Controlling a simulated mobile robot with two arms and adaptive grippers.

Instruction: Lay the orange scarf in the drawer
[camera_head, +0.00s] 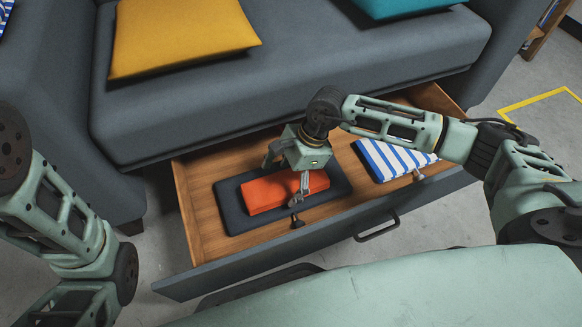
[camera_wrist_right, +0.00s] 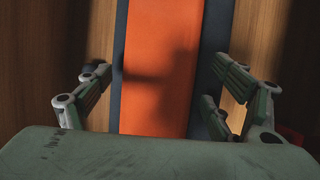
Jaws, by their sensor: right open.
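The orange scarf (camera_head: 264,193) is a folded flat bundle. It lies on a dark mat (camera_head: 233,218) inside the open wooden drawer (camera_head: 198,205) under the sofa. My right gripper (camera_head: 284,188) is above the scarf with its fingers spread, one on either side. In the right wrist view the scarf (camera_wrist_right: 158,70) runs between the open fingers of the right gripper (camera_wrist_right: 160,95), with visible gaps on both sides. Whether the fingers touch the mat cannot be told. My left arm is at the left edge, and its gripper is out of view.
A blue-and-white striped cloth (camera_head: 391,157) lies in the drawer's right part. The drawer front with its handle (camera_head: 377,228) faces me. A grey sofa (camera_head: 290,80) stands behind, with a yellow cushion (camera_head: 180,36) and a teal cushion (camera_head: 400,7).

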